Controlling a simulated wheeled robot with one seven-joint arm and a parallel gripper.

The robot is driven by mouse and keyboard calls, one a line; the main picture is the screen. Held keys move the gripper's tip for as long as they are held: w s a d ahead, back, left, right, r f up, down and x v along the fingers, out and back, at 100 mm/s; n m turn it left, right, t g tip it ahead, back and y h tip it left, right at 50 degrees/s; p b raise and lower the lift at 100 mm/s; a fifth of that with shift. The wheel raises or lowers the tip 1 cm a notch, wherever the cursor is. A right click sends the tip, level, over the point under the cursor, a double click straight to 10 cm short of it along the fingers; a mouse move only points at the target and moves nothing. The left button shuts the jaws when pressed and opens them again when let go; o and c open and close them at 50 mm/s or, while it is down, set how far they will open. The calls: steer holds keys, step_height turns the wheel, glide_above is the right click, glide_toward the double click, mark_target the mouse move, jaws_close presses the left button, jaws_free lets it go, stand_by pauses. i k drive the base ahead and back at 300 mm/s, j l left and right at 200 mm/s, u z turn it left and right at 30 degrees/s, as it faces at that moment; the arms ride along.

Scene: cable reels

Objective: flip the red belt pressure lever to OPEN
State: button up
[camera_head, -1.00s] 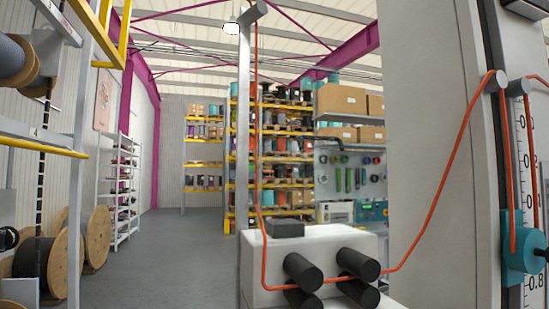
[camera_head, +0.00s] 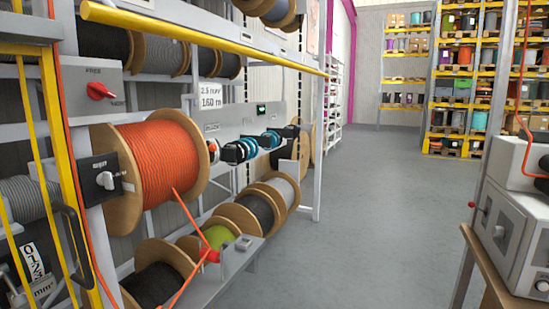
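No lever marked as belt pressure or OPEN can be read. A small red-tipped lever (camera_head: 472,205) sticks out of the left side of a grey machine box (camera_head: 520,220) at the right edge. I cannot tell if it is the task's lever, or its setting. A red rotary knob (camera_head: 101,91) sits on a grey panel at the upper left, with FREE printed above it. My gripper is not in view.
A reel of orange cable (camera_head: 160,165) hangs on the left rack, its cable running down past a low bench (camera_head: 225,270). A yellow rail (camera_head: 200,35) crosses above. Grey floor (camera_head: 370,200) is clear in the middle.

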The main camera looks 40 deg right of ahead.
mark_target(471, 204)
steer(key=i+j+z, duration=0.1)
steer(key=i, duration=0.35)
steer(key=i+j+z, duration=0.15)
steer(key=i, duration=0.35)
steer(key=i+l+z, duration=0.15)
steer(key=z, duration=0.3)
steer(key=i+z, duration=0.5)
steer(key=i+j+z, duration=0.1)
steer(key=z, duration=0.35)
steer(key=i+l+z, duration=0.1)
steer(key=i, duration=1.15)
steer(key=i+u, duration=0.3)
steer(key=i, duration=1.6)
steer(key=i+z, duration=0.1)
steer(key=z, duration=0.3)
steer(key=i+z, duration=0.15)
steer(key=z, duration=0.25)
steer(key=j+z, duration=0.15)
steer(key=z, duration=0.25)
steer(key=i+j+z, duration=0.15)
steer(key=z, duration=2.8)
